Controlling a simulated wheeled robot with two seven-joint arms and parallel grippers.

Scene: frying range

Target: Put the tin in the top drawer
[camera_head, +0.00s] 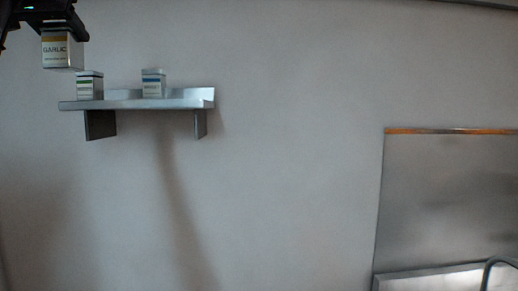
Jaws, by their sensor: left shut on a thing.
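A white tin with a brown-yellow band and the word GARLIC (62,51) is at the top left. My left gripper (62,32) is above it and shut on its upper part. The tin hangs in the air, above and a little left of a wall shelf. My right gripper is not in view. No drawer shows in this view.
The metal wall shelf (140,104) bears a tin with a green band (90,87) and a tin with a blue band (154,84). A steel panel (450,205) stands at the right, with a dark curved tube (489,268) at its lower edge. The wall between is bare.

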